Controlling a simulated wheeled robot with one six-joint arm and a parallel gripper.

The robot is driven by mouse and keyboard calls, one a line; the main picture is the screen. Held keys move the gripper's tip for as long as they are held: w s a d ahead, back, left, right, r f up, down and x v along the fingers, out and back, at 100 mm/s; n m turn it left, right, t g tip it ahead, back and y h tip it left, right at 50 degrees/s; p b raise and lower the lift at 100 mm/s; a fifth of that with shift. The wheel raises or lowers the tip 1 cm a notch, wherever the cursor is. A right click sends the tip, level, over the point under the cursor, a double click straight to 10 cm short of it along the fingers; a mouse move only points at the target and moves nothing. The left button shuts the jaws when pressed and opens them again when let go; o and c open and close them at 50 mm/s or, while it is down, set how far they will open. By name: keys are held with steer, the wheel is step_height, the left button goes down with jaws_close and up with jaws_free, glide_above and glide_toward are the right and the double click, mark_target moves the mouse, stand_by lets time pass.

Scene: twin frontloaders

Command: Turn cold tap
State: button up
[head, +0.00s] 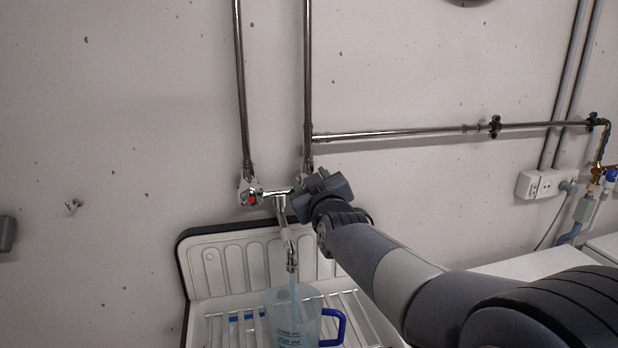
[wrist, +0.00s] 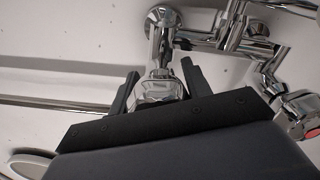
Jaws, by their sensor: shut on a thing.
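My gripper (head: 308,193) is at the right end of the chrome wall mixer and covers the cold tap in the head view. In the wrist view my gripper (wrist: 160,76) has its two dark fingers on either side of the chrome cold tap knob (wrist: 158,93), shut on it. The hot tap (head: 250,192), with a red mark, is at the left end of the mixer; it also shows at the right of the wrist view (wrist: 299,113). The spout (head: 284,220) points down, and a bluish water stream (head: 293,297) runs from it into the jug.
A clear measuring jug (head: 276,305) with a blue handle (head: 336,326) stands under the spout on a wire rack (head: 368,322) over the sink (head: 208,262). Pipes (head: 307,80) run up the wall. A socket box (head: 545,184) and blue-handled valve (head: 610,175) are at right.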

steer(key=o, duration=0.6)
steer(key=shift+a+r, duration=0.15)
steer(key=shift+a, duration=0.05)
steer(key=o, duration=0.3)
steer(key=shift+a, duration=0.35)
steer(key=shift+o, duration=0.5)
steer(key=shift+f, duration=0.2)
steer(key=shift+s+d+f, duration=0.1)
steer(key=shift+s, duration=0.05)
steer(key=shift+s, duration=0.35)
steer(key=v, duration=0.7)
steer(key=shift+s+a+r+b, duration=0.25)
steer(key=shift+s+r+b, duration=0.05)
steer(key=shift+s+b, duration=0.1)
